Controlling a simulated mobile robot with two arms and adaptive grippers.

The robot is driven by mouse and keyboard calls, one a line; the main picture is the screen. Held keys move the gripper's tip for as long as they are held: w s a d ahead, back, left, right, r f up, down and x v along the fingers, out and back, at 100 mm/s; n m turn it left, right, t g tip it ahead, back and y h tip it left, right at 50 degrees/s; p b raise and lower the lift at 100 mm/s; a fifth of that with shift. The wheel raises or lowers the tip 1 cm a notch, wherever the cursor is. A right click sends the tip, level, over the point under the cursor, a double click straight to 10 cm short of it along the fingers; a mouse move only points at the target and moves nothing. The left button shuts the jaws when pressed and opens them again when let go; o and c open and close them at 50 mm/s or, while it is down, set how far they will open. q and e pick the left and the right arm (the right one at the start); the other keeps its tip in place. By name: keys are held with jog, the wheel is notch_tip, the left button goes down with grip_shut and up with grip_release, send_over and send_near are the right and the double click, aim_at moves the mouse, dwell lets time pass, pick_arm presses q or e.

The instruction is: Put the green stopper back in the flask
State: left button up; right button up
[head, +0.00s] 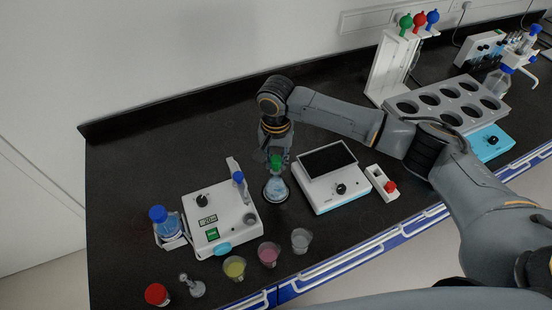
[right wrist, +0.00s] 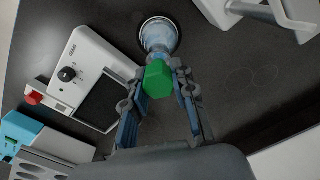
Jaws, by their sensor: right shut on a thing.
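The green stopper (head: 276,162) is between the fingers of my right gripper (head: 272,155), which is shut on it. The flask (head: 276,190), with pale blue contents, stands upright on the dark bench directly below the stopper. In the right wrist view the green stopper (right wrist: 157,80) lies between the fingertips and overlaps the flask's neck; the flask (right wrist: 160,37) shows beyond it. I cannot tell whether the stopper is seated in the neck or just above it. My left gripper is not in view.
A white device with a dark plate (head: 326,160) stands close right of the flask. A white device with a knob (head: 218,215) is on the left. Cups with yellow (head: 234,268), pink (head: 268,254) and clear (head: 301,240) contents stand near the front edge. The bench behind is clear.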

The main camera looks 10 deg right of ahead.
jog(key=shift+f, duration=0.55)
jog(key=o, duration=0.8)
jog(key=shift+r, duration=0.1)
notch_tip(320, 180, up, 12)
jog(key=shift+f, duration=0.1)
dwell(0.3)
